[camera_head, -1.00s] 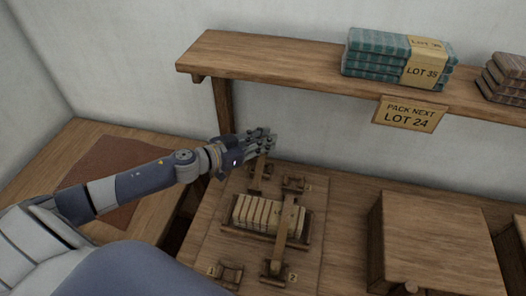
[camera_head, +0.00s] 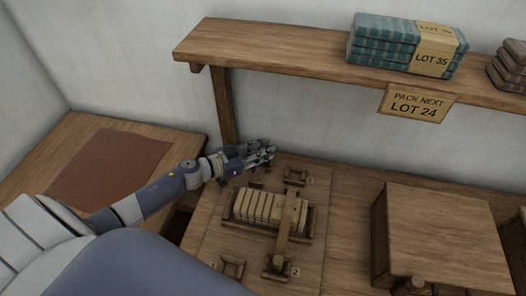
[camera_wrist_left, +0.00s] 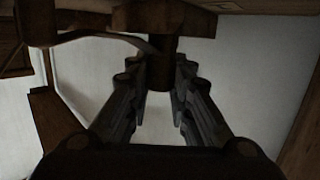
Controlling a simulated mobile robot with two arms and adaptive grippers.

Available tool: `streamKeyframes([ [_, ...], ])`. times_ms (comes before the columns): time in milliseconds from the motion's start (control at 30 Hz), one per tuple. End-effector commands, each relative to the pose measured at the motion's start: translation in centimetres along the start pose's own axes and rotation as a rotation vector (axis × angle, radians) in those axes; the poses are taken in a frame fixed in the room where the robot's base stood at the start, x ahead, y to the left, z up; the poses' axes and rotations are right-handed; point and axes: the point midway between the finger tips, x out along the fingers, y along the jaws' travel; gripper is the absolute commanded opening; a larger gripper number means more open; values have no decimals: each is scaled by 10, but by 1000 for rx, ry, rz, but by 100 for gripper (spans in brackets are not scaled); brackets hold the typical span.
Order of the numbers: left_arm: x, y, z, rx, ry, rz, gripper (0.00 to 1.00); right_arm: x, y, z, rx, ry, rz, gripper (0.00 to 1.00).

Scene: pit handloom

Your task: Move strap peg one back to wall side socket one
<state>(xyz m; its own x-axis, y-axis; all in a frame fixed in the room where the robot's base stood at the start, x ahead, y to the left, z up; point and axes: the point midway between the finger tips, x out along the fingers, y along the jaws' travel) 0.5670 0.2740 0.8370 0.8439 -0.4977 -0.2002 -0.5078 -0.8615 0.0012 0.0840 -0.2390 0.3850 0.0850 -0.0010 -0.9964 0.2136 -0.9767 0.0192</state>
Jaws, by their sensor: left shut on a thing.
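My left gripper (camera_head: 262,153) is above the back left of the wooden board, near the wall. It is shut on strap peg one, a dark round peg (camera_wrist_left: 163,72) that stands between the fingertips in the left wrist view. A brown strap (camera_wrist_left: 100,40) curves off to the left there. The wall side socket one area (camera_head: 257,181) is mostly hidden under the gripper, so I cannot tell whether the peg is in it. The front socket marked 1 (camera_head: 231,267) looks empty. A second strap (camera_head: 284,232) crosses the block tray to the front socket marked 2 (camera_head: 278,267).
A tray (camera_head: 311,222) of pale blocks sits mid-board. The back right socket (camera_head: 295,174) is beside the gripper. A shelf (camera_head: 290,58) with folded cloth (camera_head: 385,45) and a lot sign (camera_head: 415,102) overhangs behind. A wooden box (camera_head: 445,240) stands right.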

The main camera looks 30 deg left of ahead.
Motion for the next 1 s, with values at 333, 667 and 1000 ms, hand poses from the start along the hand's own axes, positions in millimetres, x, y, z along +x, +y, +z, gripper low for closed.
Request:
streamKeyframes([
  [333, 1, 0, 3, 2, 0, 0, 4, 2, -9, -6, 5, 10, -11, 40],
  [667, 0, 0, 3, 2, 0, 0, 40, 1, -6, -6, 3, 10, -7, 40],
  [1000, -17, 0, 2, 1, -3, -1, 40, 1, -1, -5, 0, 8, -1, 40],
])
